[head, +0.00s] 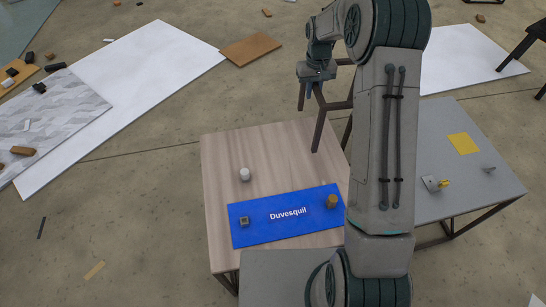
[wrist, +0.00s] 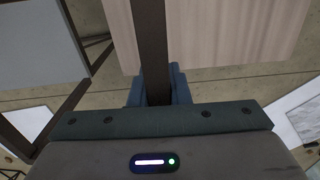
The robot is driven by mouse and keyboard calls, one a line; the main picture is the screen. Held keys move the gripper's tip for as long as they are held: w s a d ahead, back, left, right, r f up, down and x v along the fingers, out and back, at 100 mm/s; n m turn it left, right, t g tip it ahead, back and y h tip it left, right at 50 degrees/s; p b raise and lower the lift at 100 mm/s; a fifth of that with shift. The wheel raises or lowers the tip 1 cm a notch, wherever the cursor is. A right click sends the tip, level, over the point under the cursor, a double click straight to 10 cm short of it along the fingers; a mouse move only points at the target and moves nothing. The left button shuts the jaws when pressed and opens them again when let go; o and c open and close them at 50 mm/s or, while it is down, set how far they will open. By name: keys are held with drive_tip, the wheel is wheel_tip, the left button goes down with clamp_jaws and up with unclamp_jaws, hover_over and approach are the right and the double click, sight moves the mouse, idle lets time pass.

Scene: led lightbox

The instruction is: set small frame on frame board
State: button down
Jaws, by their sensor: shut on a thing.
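My gripper (head: 318,76) is shut on a dark brown bar, part of what looks like the small frame (head: 320,122). It holds this in the air past the back edge of the wooden table. In the wrist view, the bar (wrist: 152,45) runs up from between the blue fingers (wrist: 153,92). The whole outline of the frame is hard to make out. A blue board (head: 266,232) marked "Duvesquil" lies flat on the front of the wooden table, apart from my gripper. I cannot tell whether it is the frame board.
On the wooden table (head: 228,165) stand a white cylinder (head: 245,174), and on the blue board a small square piece (head: 244,221) and a brown round piece (head: 332,201). A grey table (head: 470,125) at right bears a yellow square (head: 463,143) and small parts. My arm hides the gap between the tables.

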drive_tip(key=s+a+f+p, duration=0.1)
drive_tip(key=a+f+p, duration=0.1)
drive_tip(key=a+f, duration=0.8)
drive_tip(key=shift+s+a+f+p, duration=0.2)
drive_tip(key=shift+a+f+p, duration=0.15)
drive_tip(key=shift+a, duration=0.3)
drive_tip(key=c, duration=1.4)
unclamp_jaws()
drive_tip(key=shift+s+f, duration=0.1)
drive_tip(key=shift+o, duration=0.2)
